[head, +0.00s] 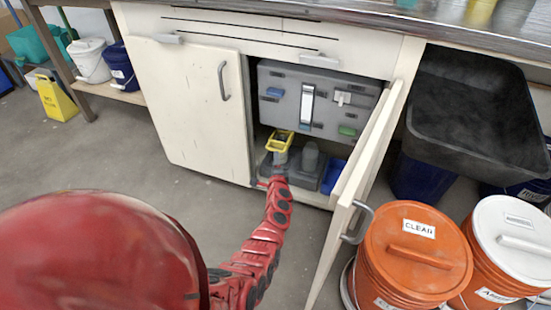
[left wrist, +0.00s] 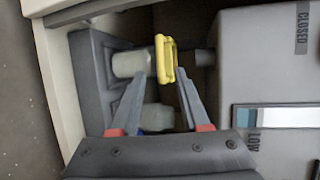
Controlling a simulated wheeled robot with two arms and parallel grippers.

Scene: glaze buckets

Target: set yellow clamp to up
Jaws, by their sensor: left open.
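The yellow clamp (head: 280,141) is a yellow loop-shaped handle low inside the open cabinet, under the left part of the grey panel (head: 318,98). In the left wrist view the clamp (left wrist: 165,58) shows at the fingertips, beside a pale cylinder and a dark pipe. My left gripper (head: 279,168) reaches into the cabinet from the front. In the left wrist view the left gripper (left wrist: 161,74) is open, one finger on each side of the clamp's lower end. The right finger looks very close to it; I cannot tell whether they touch. My right gripper is not seen.
The open cabinet door (head: 367,150) stands right of my arm. An orange bucket (head: 412,262) and a white-lidded bucket (head: 515,240) stand outside it. The panel carries a white-and-blue lever (head: 307,105) and a green knob (head: 347,131). Floor left of my arm is clear.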

